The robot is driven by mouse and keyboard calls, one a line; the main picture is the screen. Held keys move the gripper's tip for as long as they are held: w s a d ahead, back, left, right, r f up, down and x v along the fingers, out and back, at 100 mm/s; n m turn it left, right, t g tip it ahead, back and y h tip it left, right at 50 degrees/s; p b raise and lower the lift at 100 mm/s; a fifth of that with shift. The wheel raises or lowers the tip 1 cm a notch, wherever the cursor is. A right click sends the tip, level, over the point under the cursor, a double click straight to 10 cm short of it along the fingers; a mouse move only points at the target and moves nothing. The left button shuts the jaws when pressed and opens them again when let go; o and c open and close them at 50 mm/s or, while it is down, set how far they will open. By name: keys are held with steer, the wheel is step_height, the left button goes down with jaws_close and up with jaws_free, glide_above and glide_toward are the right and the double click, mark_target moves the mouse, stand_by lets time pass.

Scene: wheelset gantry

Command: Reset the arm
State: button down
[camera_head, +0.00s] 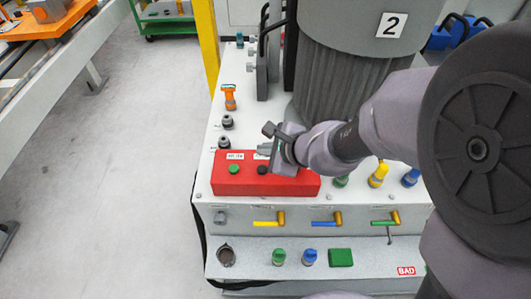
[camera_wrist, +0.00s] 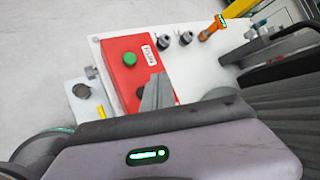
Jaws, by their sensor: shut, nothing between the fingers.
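My gripper (camera_head: 267,149) is shut and empty. In the head view it is over the back edge of a red control box (camera_head: 292,185), close to the box's black button. In the wrist view the grey fingers (camera_wrist: 157,93) lie in front of the red box (camera_wrist: 118,66) and hide part of it. The box has a green button (camera_head: 234,169) and a dark button (camera_head: 262,170). The green button (camera_wrist: 130,59) also shows in the wrist view. My arm covers the right side of the head view.
A large grey cylinder (camera_head: 335,85) marked 2 stands behind the gripper. An orange valve (camera_head: 229,98) and black knobs (camera_head: 227,122) stand to the left. Yellow (camera_head: 378,175) and blue knobs (camera_head: 411,178) stand to the right. Lever handles line the front face. The floor at left is clear.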

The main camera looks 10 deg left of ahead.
stand_by(0.3)
step_height(320, 180, up, 8)
steer(key=s+d+n, duration=0.3)
steer(key=n, duration=0.1)
steer(key=s+d+r+n+h, duration=0.2)
steer(key=s+d+n, duration=0.1)
steer(key=s+d, duration=0.4)
steer(key=s+d+r+n+h, duration=0.3)
steer(key=s+d, duration=0.4)
steer(key=d, duration=0.4)
steer(key=shift+d+n+t+h, duration=0.3)
steer(key=shift+d+n, duration=0.1)
steer(key=shift+n, duration=0.4)
